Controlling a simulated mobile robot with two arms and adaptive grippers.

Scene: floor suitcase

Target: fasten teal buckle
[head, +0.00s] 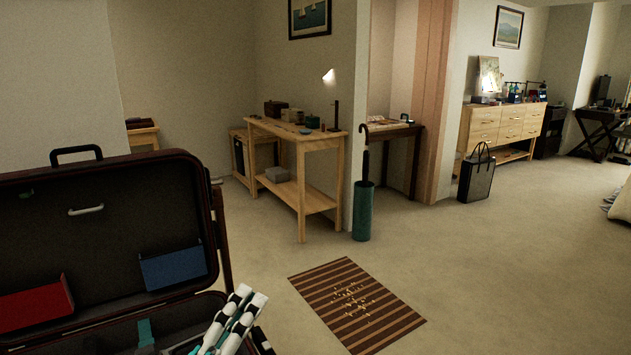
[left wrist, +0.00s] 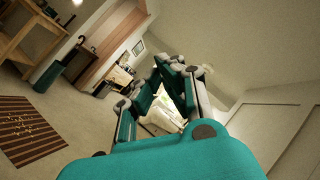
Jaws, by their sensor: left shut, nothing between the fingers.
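The open suitcase (head: 110,236) stands at the lower left of the head view, its dark lid raised. A teal piece (head: 145,333) shows inside the base at the bottom edge; I cannot tell whether it is the buckle or its strap. My left gripper (head: 252,296) is just right of it, over the suitcase's right side, fingers pointing up. In the left wrist view its fingertips (left wrist: 171,64) come together, shut and empty, facing the room; no buckle shows there. Most of the suitcase base is cut off below. My right gripper is out of view.
The lid holds a red pocket (head: 37,303) and a blue pocket (head: 173,268). A striped mat (head: 385,327) with small scattered bits lies on the floor to the right. Behind are a wooden table (head: 302,138) and a teal umbrella stand (head: 363,212). The floor at right is open.

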